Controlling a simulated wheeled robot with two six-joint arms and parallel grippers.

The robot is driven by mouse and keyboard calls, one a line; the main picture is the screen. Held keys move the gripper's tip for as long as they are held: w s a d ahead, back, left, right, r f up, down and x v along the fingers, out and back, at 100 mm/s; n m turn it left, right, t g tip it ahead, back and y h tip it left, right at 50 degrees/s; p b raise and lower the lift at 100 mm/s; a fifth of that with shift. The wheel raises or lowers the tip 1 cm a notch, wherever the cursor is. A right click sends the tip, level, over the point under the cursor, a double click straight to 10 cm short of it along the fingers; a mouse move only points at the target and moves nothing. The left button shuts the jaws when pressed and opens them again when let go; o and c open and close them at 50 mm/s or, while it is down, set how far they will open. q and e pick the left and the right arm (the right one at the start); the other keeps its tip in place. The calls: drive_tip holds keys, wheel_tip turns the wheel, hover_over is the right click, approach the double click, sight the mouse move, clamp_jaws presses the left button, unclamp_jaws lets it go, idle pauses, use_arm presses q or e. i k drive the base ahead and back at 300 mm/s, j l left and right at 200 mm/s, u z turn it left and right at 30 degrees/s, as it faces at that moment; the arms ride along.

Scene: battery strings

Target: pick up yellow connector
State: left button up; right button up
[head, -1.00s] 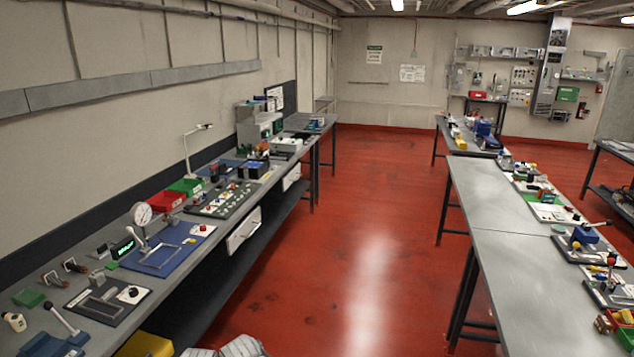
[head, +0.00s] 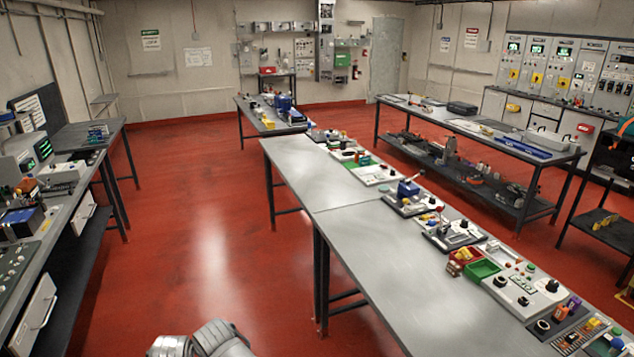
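I cannot pick out the yellow connector for sure at this distance. Small yellow parts (head: 592,324) show near the front right end of the middle bench (head: 350,250). Neither of my grippers is in view.
The left bench (head: 45,215) carries devices and has an open drawer. A long table (head: 480,128) with a loaded lower shelf stands at the back right. The red floor (head: 200,230) is clear between the left and middle benches. Metal cabinets line the right wall.

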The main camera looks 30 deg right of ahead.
sight(462, 252)
drive_tip(key=i+j+z, duration=0.2)
drive_tip(key=i, duration=3.05)
drive_tip(key=i+l+z, duration=0.1)
drive_tip(key=z, duration=4.45)
drive_tip(key=i+j, duration=0.4)
drive_tip(key=j+z, duration=0.05)
